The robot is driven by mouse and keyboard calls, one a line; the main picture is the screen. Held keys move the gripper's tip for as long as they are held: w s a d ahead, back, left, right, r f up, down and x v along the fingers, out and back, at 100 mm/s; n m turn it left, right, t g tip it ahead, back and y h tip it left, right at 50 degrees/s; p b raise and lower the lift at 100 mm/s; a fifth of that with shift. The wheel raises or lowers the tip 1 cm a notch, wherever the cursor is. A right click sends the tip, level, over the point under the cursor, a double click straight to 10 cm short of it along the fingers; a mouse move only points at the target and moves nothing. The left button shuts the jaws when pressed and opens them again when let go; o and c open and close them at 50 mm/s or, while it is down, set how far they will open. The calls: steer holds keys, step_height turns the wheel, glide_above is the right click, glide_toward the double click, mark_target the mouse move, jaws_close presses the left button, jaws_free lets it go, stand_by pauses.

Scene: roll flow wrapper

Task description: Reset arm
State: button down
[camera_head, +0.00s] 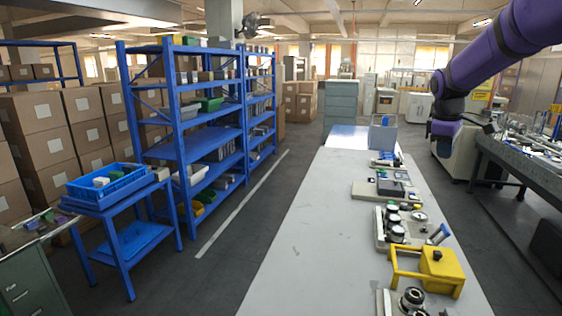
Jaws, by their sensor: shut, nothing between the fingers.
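My gripper (494,127) is small and dark at the arm's end, pointing to the right. It looks shut with nothing in it. It hangs in the air to the right of the table, apart from the things on it. Its fingertips are too small to see in detail.
The long grey table (290,240) carries a yellow-framed device (438,268) and several fixtures along its right side; its left side is clear. A blue shelf rack (215,150) and a blue crate (110,184) stand left. A dark workbench (530,160) stands right.

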steer(key=s+a+r+m+t+y, duration=0.15)
steer(key=s+a, duration=0.25)
steer(key=s, duration=0.6)
steer(key=s+a+r+m+t, duration=0.1)
steer(key=s+a+r+m, duration=0.2)
steer(key=s, duration=0.6)
steer(key=s+a+r+m+t, duration=0.15)
steer(key=s+a, duration=0.25)
steer(key=s, duration=0.6)
steer(key=s+a+f+m, duration=0.2)
steer(key=s+f, duration=0.1)
steer(key=s, duration=0.6)
steer(key=shift+s+a+f+m+y, duration=0.15)
steer(key=shift+s+m+y, duration=0.15)
steer(key=shift+s+y, duration=0.05)
stand_by(0.8)
